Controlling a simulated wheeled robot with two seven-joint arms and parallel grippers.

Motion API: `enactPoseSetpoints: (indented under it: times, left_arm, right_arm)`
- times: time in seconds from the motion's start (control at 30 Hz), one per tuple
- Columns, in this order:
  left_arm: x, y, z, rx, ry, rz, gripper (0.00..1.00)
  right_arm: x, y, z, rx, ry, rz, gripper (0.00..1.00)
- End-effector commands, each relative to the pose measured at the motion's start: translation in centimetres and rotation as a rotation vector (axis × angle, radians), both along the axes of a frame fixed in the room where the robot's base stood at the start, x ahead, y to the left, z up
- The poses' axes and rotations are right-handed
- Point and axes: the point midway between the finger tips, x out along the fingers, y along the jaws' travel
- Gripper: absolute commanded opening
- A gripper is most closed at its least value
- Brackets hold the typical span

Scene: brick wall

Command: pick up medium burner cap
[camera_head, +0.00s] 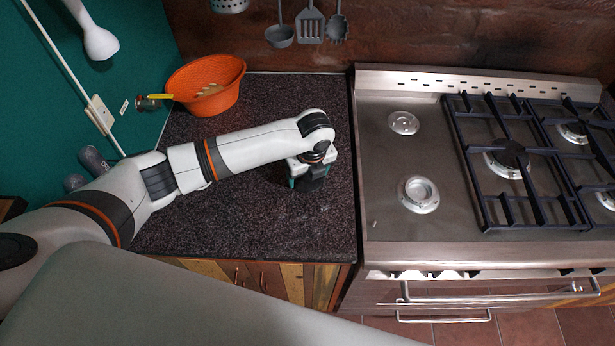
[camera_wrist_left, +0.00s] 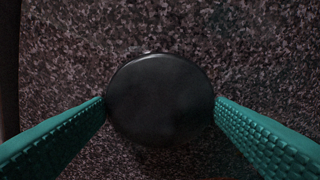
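The medium burner cap (camera_wrist_left: 160,98) is a round, black, smooth disc in the left wrist view, over the dark speckled counter. My left gripper (camera_head: 308,184) points down at the right part of the counter, close to the stove. In the left wrist view its two green ribbed fingers (camera_wrist_left: 160,100) meet the cap's left and right edges, with no gap that I can see. Whether the cap rests on the counter or is slightly raised, I cannot tell. In the head view the gripper mostly hides the cap. My right gripper is in neither view.
The speckled counter (camera_head: 200,222) is mostly clear. An orange bowl (camera_head: 207,86) stands at its back left. The stove (camera_head: 385,220) is on the right, with two uncapped burners (camera_head: 404,123) and (camera_head: 419,194) and black grates (camera_head: 480,200). Utensils (camera_head: 310,27) hang at the back wall.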

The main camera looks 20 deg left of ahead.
Motion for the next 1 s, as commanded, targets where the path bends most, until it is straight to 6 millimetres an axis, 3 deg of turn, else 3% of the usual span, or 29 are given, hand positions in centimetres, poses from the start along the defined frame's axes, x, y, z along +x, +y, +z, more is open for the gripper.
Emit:
enactPoseSetpoints:
  times: [0.03, 0.13, 0.5, 1.0]
  left_arm:
    - [0.0, 0.0, 0.0, 0.000, 0.000, 0.000, 0.67]
    - [0.0, 0.0, 0.0, 0.000, 0.000, 0.001, 0.53]
    - [0.1, 0.0, 0.6, -0.001, -0.002, 0.001, 0.53]
    - [0.1, 0.0, 9.2, -0.001, -0.002, 0.002, 0.53]
  right_arm:
    - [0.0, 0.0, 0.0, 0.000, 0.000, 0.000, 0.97]
    - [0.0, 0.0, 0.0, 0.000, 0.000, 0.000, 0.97]
    - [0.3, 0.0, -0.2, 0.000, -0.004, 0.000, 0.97]
    - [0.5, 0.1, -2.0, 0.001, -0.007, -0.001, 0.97]
